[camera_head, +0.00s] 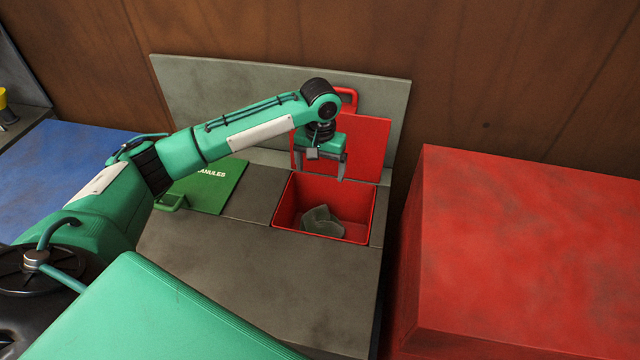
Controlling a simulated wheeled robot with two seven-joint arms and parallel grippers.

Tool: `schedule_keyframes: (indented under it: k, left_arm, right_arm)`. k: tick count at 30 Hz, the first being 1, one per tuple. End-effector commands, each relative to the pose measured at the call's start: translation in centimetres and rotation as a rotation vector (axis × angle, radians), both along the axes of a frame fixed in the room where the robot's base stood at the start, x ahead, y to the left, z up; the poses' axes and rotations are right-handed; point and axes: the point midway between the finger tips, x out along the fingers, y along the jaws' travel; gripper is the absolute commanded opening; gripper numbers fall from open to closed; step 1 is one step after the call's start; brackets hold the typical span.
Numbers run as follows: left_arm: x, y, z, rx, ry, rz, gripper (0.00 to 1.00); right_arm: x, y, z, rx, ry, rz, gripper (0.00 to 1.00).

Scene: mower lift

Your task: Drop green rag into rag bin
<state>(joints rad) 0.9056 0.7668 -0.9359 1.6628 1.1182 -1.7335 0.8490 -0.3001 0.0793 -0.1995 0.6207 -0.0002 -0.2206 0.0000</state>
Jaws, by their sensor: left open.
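The rag bin (281,214) is a red square opening set into a grey bench top, with its red lid (367,146) standing raised behind it. A crumpled grey-green rag (321,221) lies inside the bin, toward its front. My left gripper (326,170) is open and empty above the back part of the bin, with its fingers pointing down. The rag is apart from the fingers. My right gripper does not show.
A green lid (213,187) marked "...ANULES" lies shut left of the bin. A large red box (530,250) stands to the right. A grey back panel (220,95) rises behind the bench (265,285). A blue surface (55,170) is at the far left.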

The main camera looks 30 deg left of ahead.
Motion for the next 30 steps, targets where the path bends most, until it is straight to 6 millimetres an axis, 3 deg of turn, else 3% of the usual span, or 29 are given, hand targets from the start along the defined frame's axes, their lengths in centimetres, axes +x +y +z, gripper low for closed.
schedule_keyframes:
  k: [3,9,25,30]
  left_arm:
    - [0.1,0.0,2.3,0.0,-0.004,0.001,0.87]
    - [0.1,0.0,4.7,0.0,-0.001,0.0,0.87]
    - [0.0,0.0,5.3,0.0,0.001,0.0,0.87]
    - [0.0,0.0,7.6,0.0,0.0,0.001,0.87]
  right_arm:
    - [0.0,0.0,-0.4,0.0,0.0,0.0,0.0]
    - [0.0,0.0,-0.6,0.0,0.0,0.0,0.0]
    - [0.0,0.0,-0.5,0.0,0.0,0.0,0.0]
    - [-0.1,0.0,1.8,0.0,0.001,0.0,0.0]
